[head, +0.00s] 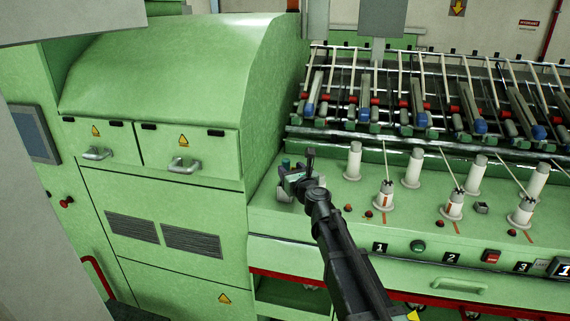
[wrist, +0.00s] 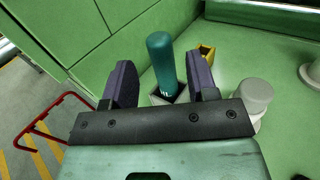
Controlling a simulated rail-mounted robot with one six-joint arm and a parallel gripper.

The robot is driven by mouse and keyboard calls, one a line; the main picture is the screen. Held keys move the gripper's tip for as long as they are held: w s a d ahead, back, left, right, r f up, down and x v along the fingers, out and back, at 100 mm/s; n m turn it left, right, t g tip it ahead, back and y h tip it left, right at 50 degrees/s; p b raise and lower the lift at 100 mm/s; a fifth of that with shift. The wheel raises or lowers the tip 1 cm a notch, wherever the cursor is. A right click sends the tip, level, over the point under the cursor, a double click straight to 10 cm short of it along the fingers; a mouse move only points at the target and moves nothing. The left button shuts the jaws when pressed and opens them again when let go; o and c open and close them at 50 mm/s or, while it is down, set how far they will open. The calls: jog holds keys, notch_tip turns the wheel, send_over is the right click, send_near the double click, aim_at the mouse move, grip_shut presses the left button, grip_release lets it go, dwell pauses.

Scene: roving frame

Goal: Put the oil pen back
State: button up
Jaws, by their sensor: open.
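The oil pen (wrist: 161,60) is a teal cylinder with small white marking. In the wrist view it stands nearly upright in a small grey square holder (wrist: 183,95) on the green machine top. My gripper (wrist: 163,80) is open, with one dark finger on each side of the pen and visible gaps between. In the head view my gripper (head: 298,170) is over the left end of the green ledge, and a bit of teal (head: 286,162) shows beside it. The gripper hides most of the holder there.
A small yellow box (wrist: 207,53) sits just behind the pen. A white bobbin (wrist: 255,94) stands to its right. The green cabinet wall (head: 275,115) rises close on the left. Several white bobbins (head: 354,160) and thread cones (head: 386,195) line the ledge rightward.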

jog(key=s+d+f+n+g+y, duration=0.15)
jog(key=s+f+n+g, duration=0.25)
jog(key=s+n, duration=0.45)
jog(key=s+d+f+n+g, duration=0.3)
jog(key=s+f+n, duration=0.1)
jog(key=s+n, duration=0.4)
jog(key=s+d+f+n+g+h, duration=0.4)
jog(key=s+d+n, duration=0.3)
jog(key=s+d, duration=0.1)
jog(key=s+d+f+n+g+h, duration=0.5)
jog(key=s+d+n, duration=0.2)
jog(key=s+d, duration=0.1)
jog(key=shift+s+d, duration=0.2)
jog(key=shift+d, duration=0.15)
jog(key=shift+f, duration=0.1)
